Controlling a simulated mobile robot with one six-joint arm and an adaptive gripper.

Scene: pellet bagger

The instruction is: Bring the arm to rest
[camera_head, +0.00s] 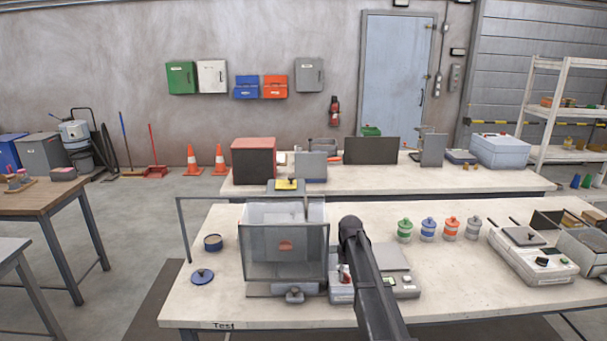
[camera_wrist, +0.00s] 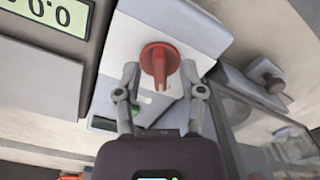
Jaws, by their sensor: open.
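My gripper (camera_wrist: 160,76) is open, with one finger on each side of a red rotary knob (camera_wrist: 159,60). The knob sits on the face of a white and grey control box (camera_wrist: 205,36). The fingers look close to the knob, and I cannot tell whether they touch it. Nothing is held between them that I can see. In the head view my dark arm (camera_head: 370,278) reaches forward over the front table, just right of the control box (camera_head: 341,294). My gripper is hidden there behind the arm.
A clear-walled bagger (camera_head: 284,250) stands left of my arm; its clear panel (camera_wrist: 245,108) is close to the right finger. A display unit (camera_wrist: 62,22) reading 0.0 is left of the knob. Several lidded jars (camera_head: 427,229) stand right of my arm. The front table's (camera_head: 450,300) front right is clear.

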